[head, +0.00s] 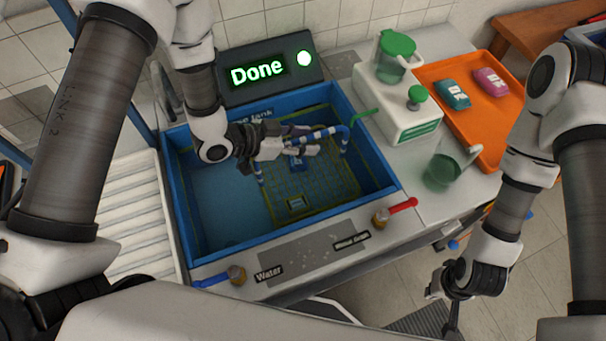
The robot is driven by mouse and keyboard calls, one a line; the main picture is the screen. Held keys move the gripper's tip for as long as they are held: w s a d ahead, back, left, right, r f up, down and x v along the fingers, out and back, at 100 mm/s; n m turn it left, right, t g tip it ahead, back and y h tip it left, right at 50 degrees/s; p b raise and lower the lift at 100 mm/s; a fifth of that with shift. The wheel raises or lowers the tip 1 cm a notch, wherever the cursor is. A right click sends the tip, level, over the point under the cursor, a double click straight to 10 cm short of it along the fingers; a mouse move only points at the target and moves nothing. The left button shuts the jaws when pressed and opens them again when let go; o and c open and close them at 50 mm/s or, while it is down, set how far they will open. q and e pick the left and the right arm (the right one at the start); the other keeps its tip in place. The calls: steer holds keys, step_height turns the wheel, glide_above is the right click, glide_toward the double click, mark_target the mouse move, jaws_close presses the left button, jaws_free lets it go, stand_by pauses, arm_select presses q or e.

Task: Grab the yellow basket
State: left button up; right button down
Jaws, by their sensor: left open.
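The yellow mesh basket (335,188) sits in the blue tank (215,242). Its blue-and-white striped handle (330,132) arches over it. My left gripper (312,150) is over the basket at the handle, with open fingers pointing right. Its fingers overlap part of the handle in the picture; I cannot tell whether they touch it. A small blue item (297,163) shows behind the fingers, inside the basket. My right gripper (453,322) hangs low at the bottom right, away from the tank and partly cut off by the frame; its jaw state is unclear.
A display (270,75) reading "Done" with a lit green light stands behind the tank. A white-green machine (398,108), a green jug (450,168) and an orange tray (440,72) with two packets are at right. Blue (212,281) and red (402,206) valve handles line the front.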

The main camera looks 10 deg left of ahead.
arm_select(q)
steer(key=shift+a, duration=0.1)
jaws_close()
steer(key=shift+r, duration=0.1)
